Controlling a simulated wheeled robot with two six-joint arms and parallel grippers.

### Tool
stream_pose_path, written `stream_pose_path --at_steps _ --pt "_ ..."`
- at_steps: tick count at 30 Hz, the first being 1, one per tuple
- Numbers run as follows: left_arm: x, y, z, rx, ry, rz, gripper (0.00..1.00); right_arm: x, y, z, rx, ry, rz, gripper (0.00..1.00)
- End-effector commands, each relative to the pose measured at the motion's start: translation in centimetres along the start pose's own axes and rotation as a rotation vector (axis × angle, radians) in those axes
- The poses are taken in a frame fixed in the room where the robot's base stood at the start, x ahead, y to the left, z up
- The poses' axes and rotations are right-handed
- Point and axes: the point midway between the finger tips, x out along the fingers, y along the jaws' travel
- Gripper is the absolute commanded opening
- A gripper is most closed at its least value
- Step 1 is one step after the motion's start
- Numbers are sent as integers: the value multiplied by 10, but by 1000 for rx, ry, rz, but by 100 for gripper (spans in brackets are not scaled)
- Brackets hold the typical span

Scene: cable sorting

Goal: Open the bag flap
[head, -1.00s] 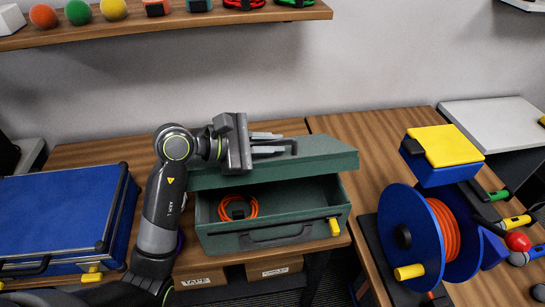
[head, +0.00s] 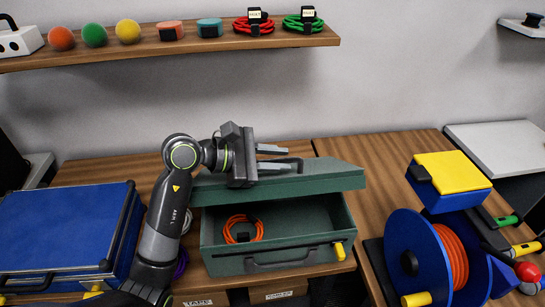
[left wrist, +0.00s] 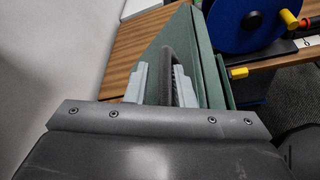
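The green bag (head: 312,257) stands on the wooden table with its front opening showing. Its flap (head: 335,179) is raised above the opening, so the inside is visible, with an orange coiled cable (head: 231,233) in it. My left gripper (head: 271,157) is at the top of the flap, its two fingers apart. In the left wrist view the fingers (left wrist: 159,84) stand on either side of a dark handle (left wrist: 166,75) on the green flap, with gaps beside it. My right gripper is out of view.
A blue case (head: 62,232) lies left of the bag. A blue cable reel (head: 397,240) and a blue box with a yellow top (head: 455,172) stand to the right. A wall shelf (head: 190,50) with balls and coiled cables runs above.

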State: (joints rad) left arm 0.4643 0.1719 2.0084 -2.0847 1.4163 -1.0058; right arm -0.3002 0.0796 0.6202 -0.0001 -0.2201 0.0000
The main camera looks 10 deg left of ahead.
Motion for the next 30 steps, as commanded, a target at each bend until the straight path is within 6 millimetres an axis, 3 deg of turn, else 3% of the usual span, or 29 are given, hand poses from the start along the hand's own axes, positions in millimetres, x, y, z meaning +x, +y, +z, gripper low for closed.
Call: stream_pose_path --at_steps 10,30 --pt "-11 0 -2 4 3 3 22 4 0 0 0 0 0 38" --pt "-92 0 -2 4 5 1 22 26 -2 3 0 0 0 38"
